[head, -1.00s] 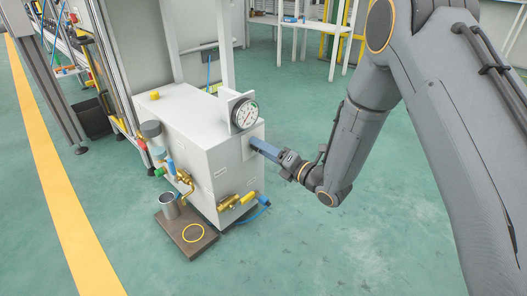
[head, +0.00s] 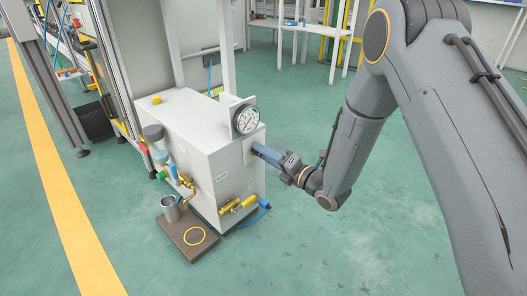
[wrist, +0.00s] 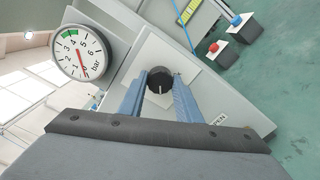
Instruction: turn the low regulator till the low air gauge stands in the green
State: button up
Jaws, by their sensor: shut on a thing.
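The low regulator is a dark round knob (wrist: 160,80) with a white mark on its face, on a pale square plate. My gripper (wrist: 160,76) has its two blue fingers on either side of the knob, shut on it. In the head view my gripper (head: 257,149) reaches the right face of the grey cabinet (head: 190,150), and its fingers hide the knob. The round white air gauge (wrist: 82,52) stands beside the knob, marked in bar. Its red needle points down and slightly right, away from the green band at the upper left. The gauge (head: 245,119) also shows in the head view.
Brass valves (head: 238,205) and a blue hose fitting project from the cabinet's front. A brown base plate (head: 184,247) with a metal cup (head: 170,209) lies at its foot. A red button box (wrist: 214,54) shows in the wrist view.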

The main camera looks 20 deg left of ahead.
jog(key=shift+m+p, duration=7.6)
jog(key=shift+m, duration=9.5)
jog(key=o, duration=1.1)
jog(key=shift+c, duration=0.2)
